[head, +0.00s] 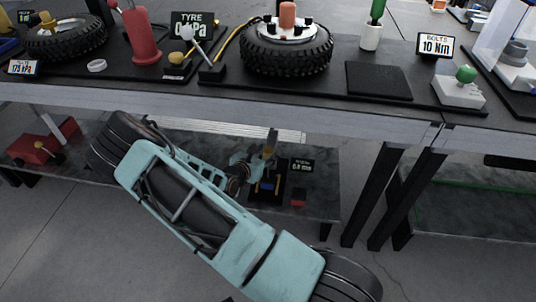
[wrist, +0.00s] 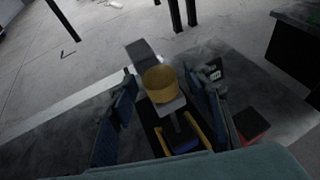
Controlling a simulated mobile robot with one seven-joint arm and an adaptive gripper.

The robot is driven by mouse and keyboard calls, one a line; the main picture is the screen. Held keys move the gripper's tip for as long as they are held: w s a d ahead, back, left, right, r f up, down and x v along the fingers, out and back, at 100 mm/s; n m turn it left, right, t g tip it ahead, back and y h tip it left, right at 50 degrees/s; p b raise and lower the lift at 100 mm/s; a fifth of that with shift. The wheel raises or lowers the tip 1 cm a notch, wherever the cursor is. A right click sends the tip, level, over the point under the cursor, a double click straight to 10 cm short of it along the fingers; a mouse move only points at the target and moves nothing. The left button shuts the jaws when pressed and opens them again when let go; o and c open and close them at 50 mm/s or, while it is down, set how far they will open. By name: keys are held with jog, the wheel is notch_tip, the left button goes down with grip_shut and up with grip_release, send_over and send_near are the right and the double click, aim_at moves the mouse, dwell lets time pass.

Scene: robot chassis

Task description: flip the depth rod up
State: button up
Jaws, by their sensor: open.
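The depth gauge (head: 268,187) stands on the lower shelf in the head view, dark with yellow and blue parts. In the wrist view its yellow round part (wrist: 160,83) sits on a grey block above a dark stem, with a flat grey piece (wrist: 144,52) beyond it. I cannot tell for certain which part is the depth rod. My gripper (wrist: 161,92) is open, its blue fingers on either side of the yellow part with gaps visible. In the head view my gripper (head: 248,172) is small and partly hidden by my teal arm.
A small sign (head: 302,166) and a red block (head: 298,197) stand right of the gauge; the block (wrist: 251,124) also shows in the wrist view. The upper bench (head: 300,105) overhangs the shelf. A red jack (head: 43,143) is at left.

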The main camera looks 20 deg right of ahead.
jog(key=shift+w+d+f, duration=0.15)
jog(key=shift+w+d, duration=0.15)
jog(key=shift+d, duration=0.1)
grip_shut()
